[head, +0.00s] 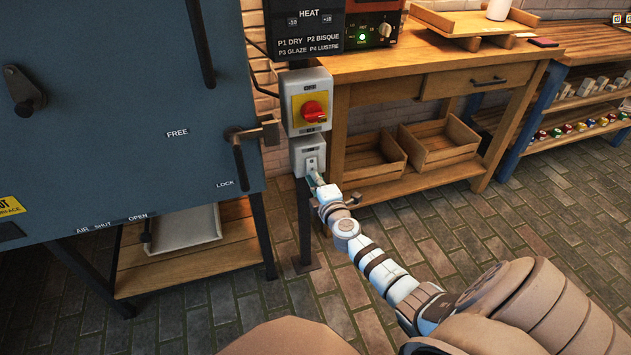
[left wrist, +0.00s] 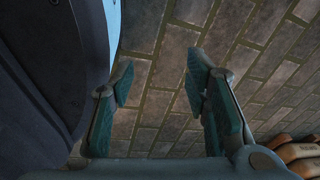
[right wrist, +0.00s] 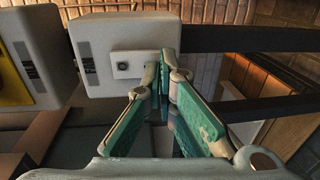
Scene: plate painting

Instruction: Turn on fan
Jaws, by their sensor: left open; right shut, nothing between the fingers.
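A small grey switch box (head: 299,148) with a light plate on its front is mounted below a larger grey box (head: 291,89) that has a red rotary knob (head: 313,111) on a yellow square. My right gripper (head: 315,180) is shut and empty, its tips at the small box's front. In the right wrist view the shut fingertips (right wrist: 167,58) overlap the right edge of the small box (right wrist: 100,35), beside a small round fitting (right wrist: 122,66); I cannot tell whether they touch. My left gripper (left wrist: 160,75) is open and empty above the floor. No fan is recognisable.
A blue-grey kiln (head: 120,120) with latch handles stands at left. A wooden table (head: 430,60) with a control unit (head: 373,30) and wooden bins (head: 437,145) is right of the switches. The brick floor (head: 440,240) in front is clear.

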